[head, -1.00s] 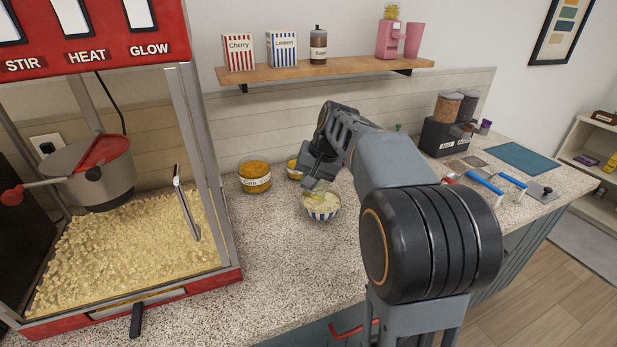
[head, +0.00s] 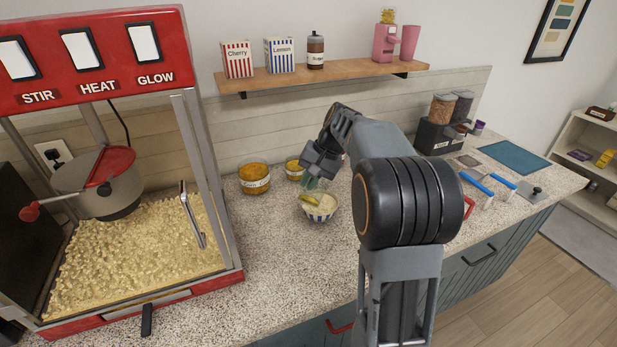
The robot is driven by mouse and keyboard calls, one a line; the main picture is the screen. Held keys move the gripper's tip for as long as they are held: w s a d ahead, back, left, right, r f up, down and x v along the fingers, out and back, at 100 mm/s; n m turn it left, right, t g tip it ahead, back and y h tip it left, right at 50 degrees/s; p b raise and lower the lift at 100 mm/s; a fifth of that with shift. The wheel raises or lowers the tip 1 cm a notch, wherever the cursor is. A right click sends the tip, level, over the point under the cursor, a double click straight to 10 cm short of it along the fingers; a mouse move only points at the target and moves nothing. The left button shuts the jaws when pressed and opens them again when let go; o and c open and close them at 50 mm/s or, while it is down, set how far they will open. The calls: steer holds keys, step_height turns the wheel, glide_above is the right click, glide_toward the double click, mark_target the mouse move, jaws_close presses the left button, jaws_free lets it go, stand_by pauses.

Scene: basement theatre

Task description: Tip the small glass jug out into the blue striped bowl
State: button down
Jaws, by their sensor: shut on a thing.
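The blue striped bowl (head: 320,213) stands upright on the speckled counter, with pale contents and a yellow-green patch at its left side. My gripper (head: 316,178) is above the bowl's rim, pointing down, shut on the small glass jug (head: 315,185). Only a little of the clear, greenish jug shows below the fingers, over the bowl. Its exact tilt is hard to tell. I cannot tell whether the jug touches the bowl, or whether the yellow-green patch is in the bowl or in the jug.
A labelled jar of orange-yellow contents (head: 254,179) and a small yellow-filled container (head: 294,170) stand left of and behind the bowl. The popcorn machine (head: 120,190) fills the left. A wall shelf (head: 330,76) hangs behind. The counter in front of the bowl is clear.

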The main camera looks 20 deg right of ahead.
steer(key=shift+w+d+r+m+g+y+p, duration=0.15)
steer(key=shift+w+d+g+y+p, duration=0.6)
steer(key=shift+p, duration=1.85)
steer(key=shift+w+d+m+g+y+p, duration=0.25)
steer(key=shift+w+d+g+y+p, duration=0.5)
steer(key=shift+p, duration=1.85)
steer(key=shift+d+y+p, duration=0.2)
steer(key=shift+y+p, duration=0.4)
steer(key=shift+p, duration=0.35)
steer(key=shift+w+d+y, duration=0.2)
steer(key=shift+d+y, duration=0.1)
steer(key=shift+y, duration=0.1)
steer(key=shift+w+a+m, duration=0.1)
steer(key=shift+m, duration=0.2)
